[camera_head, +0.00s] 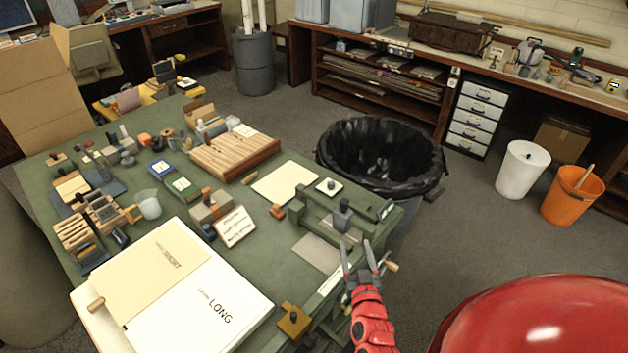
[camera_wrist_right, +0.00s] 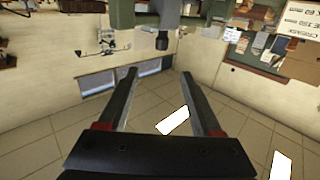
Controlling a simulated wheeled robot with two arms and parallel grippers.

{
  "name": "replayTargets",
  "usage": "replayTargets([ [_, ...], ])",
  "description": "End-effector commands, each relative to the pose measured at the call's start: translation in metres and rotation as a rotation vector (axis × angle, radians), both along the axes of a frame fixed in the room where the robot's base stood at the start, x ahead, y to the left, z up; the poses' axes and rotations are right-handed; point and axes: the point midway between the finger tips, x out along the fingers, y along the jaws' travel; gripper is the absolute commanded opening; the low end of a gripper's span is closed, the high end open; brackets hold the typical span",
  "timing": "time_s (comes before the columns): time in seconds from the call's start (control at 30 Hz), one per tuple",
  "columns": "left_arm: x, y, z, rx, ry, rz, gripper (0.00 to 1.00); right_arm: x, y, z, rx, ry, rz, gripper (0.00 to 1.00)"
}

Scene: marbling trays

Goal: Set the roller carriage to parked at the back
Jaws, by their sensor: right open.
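A green machine (camera_head: 318,212) stands at the right end of the green table. It has a long green crosspiece, and a grey knob-like handle (camera_head: 342,216) stands up from it. I take this to be the roller carriage, but its exact outline is hard to tell. My right gripper (camera_head: 361,250) is open and empty in front of the handle, apart from it as far as the view shows. In the right wrist view the open fingers (camera_wrist_right: 159,75) point toward a dark knob (camera_wrist_right: 162,41) hanging below a green part. My left gripper is not in view.
A wooden crank handle (camera_head: 391,266) sits close to the right of my right gripper. A large black-lined bin (camera_head: 432,180) stands beyond the table's right edge. White sheets marked LONG and SHORT (camera_head: 200,307), a slatted wooden rack (camera_head: 213,158) and several small tools cover the table.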

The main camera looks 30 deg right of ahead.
Motion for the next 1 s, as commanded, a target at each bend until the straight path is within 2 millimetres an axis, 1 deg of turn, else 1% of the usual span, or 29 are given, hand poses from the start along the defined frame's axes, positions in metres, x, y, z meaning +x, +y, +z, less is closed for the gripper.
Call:
replayTargets([
  [0.13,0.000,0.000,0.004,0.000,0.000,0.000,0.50,0.005,-0.002,-0.001,0.006,0.014,0.006,0.66],
  [0.27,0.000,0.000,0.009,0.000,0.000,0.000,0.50,0.021,-0.008,0.000,0.006,0.013,0.007,0.66],
  [0.6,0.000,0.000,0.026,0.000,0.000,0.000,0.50,0.082,-0.032,0.001,0.004,0.012,0.008,0.66],
  [0.8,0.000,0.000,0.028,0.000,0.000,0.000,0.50,0.118,-0.046,-0.001,0.003,0.010,0.009,0.66],
  [0.93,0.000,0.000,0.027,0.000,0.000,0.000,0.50,0.137,-0.055,-0.001,0.004,0.011,0.008,0.66],
  [1.0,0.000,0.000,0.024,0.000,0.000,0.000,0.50,0.146,-0.058,-0.004,0.003,0.014,0.009,0.66],
])
